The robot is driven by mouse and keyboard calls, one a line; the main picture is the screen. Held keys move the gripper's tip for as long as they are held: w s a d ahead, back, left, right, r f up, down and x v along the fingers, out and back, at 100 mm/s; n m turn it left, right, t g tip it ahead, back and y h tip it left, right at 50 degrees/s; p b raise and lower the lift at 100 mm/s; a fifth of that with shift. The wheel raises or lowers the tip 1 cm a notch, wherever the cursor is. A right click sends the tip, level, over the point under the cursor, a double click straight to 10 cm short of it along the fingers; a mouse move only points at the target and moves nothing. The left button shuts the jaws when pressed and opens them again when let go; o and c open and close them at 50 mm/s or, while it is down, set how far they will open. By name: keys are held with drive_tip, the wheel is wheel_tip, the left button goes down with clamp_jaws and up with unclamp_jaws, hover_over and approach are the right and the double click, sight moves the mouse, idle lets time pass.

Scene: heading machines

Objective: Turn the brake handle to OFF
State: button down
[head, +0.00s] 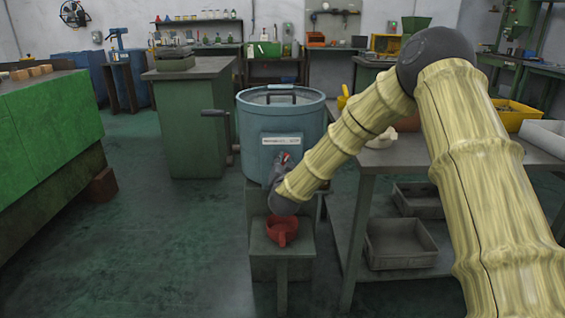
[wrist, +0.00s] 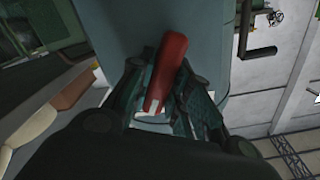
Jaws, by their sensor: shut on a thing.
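The brake handle is a red lever. It shows in the wrist view (wrist: 168,70) between my fingers, and only a small red bit of it shows in the head view (head: 285,158). It is on the front of a blue-grey round drum machine (head: 253,133), below a white label (head: 281,141). My gripper (head: 282,162) is shut on the handle, with a dark finger on each side of it in the wrist view (wrist: 170,100). The label is too small to read surely. My gripper hides the handle's mount.
A red cup-like vessel (head: 281,230) stands on a low green stool (head: 300,247) below my wrist. A dark crank (head: 214,113) sticks out left of the drum. A grey bench (head: 340,215) with trays beneath stands at right. The floor at left (head: 170,235) is free.

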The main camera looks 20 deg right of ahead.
drive_tip(key=shift+m, duration=0.5)
drive_tip(key=shift+f, duration=0.1)
drive_tip(key=c, duration=1.3)
unclamp_jaws()
drive_tip(key=shift+s+d, duration=0.1)
drive_tip(key=v, duration=1.2)
